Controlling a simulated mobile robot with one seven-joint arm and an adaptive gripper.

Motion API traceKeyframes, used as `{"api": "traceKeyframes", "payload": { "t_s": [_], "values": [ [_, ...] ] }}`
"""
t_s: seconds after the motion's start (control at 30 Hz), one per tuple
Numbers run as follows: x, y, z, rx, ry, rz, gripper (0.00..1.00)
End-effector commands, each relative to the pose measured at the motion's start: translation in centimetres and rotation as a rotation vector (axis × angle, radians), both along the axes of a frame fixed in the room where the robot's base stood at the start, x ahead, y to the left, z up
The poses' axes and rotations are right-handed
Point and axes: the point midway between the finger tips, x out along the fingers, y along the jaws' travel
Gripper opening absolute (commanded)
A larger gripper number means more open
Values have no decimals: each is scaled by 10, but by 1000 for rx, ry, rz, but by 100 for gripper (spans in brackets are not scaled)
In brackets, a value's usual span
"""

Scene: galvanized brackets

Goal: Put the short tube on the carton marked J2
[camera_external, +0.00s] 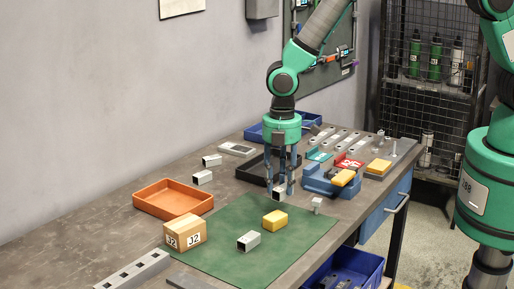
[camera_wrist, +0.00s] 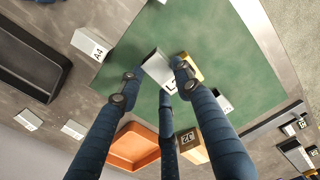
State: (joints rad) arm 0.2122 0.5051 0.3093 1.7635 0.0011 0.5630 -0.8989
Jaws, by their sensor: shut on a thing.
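My gripper (camera_external: 280,188) is shut on a short grey square tube (camera_external: 279,194), over the back part of the green mat. In the wrist view the tube (camera_wrist: 156,66) sits between the fingertips (camera_wrist: 158,82), tilted in that picture. Whether it touches the mat is unclear. The carton marked J2 (camera_external: 187,233) is a brown box at the mat's left edge, with white labels and a bare top. It also shows low in the wrist view (camera_wrist: 192,150), apart from my gripper, partly behind a finger.
A yellow block (camera_external: 275,220) and another grey tube (camera_external: 248,240) lie on the green mat (camera_external: 225,262). An orange tray (camera_external: 152,208) stands behind the carton. A black tray (camera_external: 247,172) and blue bin (camera_external: 318,187) are near my gripper. A long perforated bar (camera_external: 133,270) lies front left.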

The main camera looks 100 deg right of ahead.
Motion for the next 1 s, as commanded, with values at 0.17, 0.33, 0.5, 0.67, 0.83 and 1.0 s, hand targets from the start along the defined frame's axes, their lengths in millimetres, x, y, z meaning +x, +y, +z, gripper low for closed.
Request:
{"api": "traceKeyframes", "payload": {
  "t_s": [0.17, 0.33, 0.5, 0.67, 0.83, 1.0],
  "values": [
    [25, 19, 15, 1, -1, -173, 7],
    [48, 40, 29, 2, 0, -359, 7],
    [67, 59, 39, 3, 2, -522, 7],
    [79, 70, 45, 3, 2, -628, 7],
    [84, 76, 49, 3, 2, -679, 7],
    [84, 77, 49, 3, 2, -688, 7]
  ]
}}
